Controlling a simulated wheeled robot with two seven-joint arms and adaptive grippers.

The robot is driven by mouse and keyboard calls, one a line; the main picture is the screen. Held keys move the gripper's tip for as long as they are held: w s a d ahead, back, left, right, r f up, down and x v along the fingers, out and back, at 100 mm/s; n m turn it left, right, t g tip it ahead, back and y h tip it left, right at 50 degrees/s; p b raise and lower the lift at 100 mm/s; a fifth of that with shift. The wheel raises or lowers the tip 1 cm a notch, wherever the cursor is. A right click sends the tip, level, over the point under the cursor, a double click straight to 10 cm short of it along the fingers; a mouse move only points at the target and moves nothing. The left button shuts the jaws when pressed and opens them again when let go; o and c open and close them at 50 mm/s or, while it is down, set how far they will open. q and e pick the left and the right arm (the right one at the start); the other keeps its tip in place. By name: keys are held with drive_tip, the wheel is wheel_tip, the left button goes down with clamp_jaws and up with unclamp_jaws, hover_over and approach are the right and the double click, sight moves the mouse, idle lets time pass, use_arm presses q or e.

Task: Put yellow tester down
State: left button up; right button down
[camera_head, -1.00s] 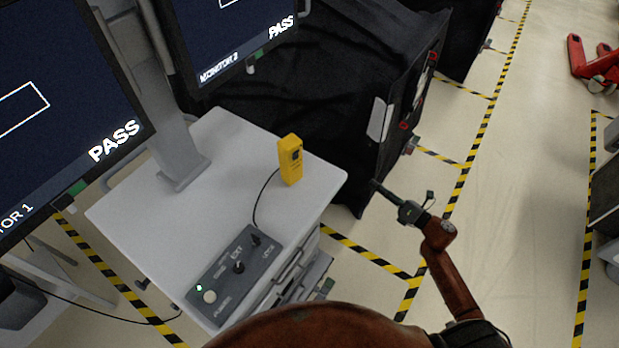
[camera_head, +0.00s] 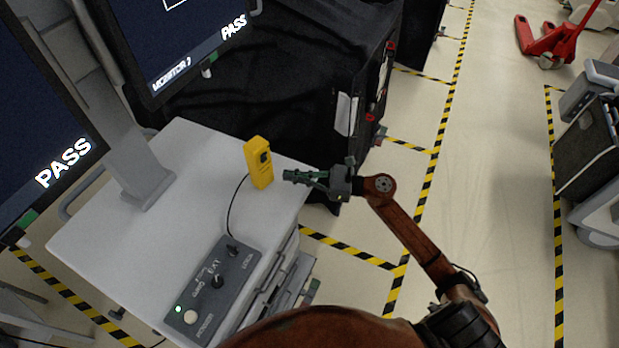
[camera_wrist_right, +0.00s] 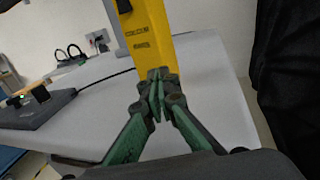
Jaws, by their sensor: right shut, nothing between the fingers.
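The yellow tester (camera_head: 258,163) stands upright on the white cart top (camera_head: 190,215), near its right edge. A black cable runs from it to the grey control box (camera_head: 212,290). My right gripper (camera_head: 286,175) is just to the right of the tester, shut and empty, its fingers pointing at it. In the right wrist view the tester (camera_wrist_right: 150,38) stands just beyond the closed green fingertips (camera_wrist_right: 158,84). I cannot tell whether they touch it. My left gripper is not in view.
Two monitors (camera_head: 190,40) reading PASS stand at the left and back. A black covered cart (camera_head: 300,90) is behind the white cart. Open floor with striped tape lies to the right. A red pallet jack (camera_head: 550,40) stands far right.

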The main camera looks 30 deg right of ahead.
sight(272, 173)
drive_tip(key=shift+x, duration=1.4)
drive_tip(key=shift+b+x, duration=0.4)
drive_tip(key=shift+x, duration=1.15)
drive_tip(key=shift+d, duration=0.1)
